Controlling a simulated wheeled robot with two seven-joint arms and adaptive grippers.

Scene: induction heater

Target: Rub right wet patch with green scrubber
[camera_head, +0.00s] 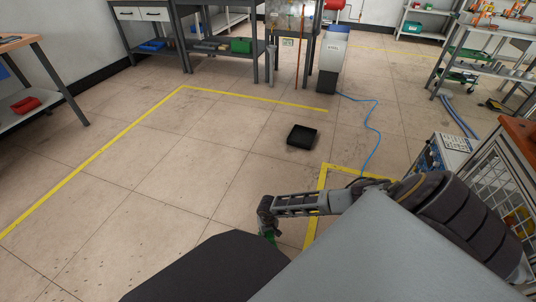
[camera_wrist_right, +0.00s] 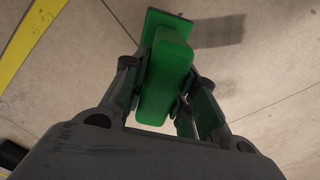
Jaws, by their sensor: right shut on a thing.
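My right gripper (camera_head: 267,222) hangs low over the floor near the bottom middle of the head view. It is shut on the green scrubber (camera_wrist_right: 166,72), which sits between both fingers in the right wrist view, its flat end pointing away from the gripper. In the head view only a sliver of green shows below the gripper. A darker grey rectangular area (camera_wrist_right: 218,31) lies on the floor beyond the scrubber in the right wrist view; I cannot tell if it is a wet patch or a shadow. My left gripper is not in view.
A black tray-like box (camera_head: 301,137) lies on the open tiled floor. Yellow floor lines (camera_head: 130,127) mark the area. A blue cable (camera_head: 372,125) runs down the right side. Workbenches stand at the back, a wire cage (camera_head: 495,185) at right.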

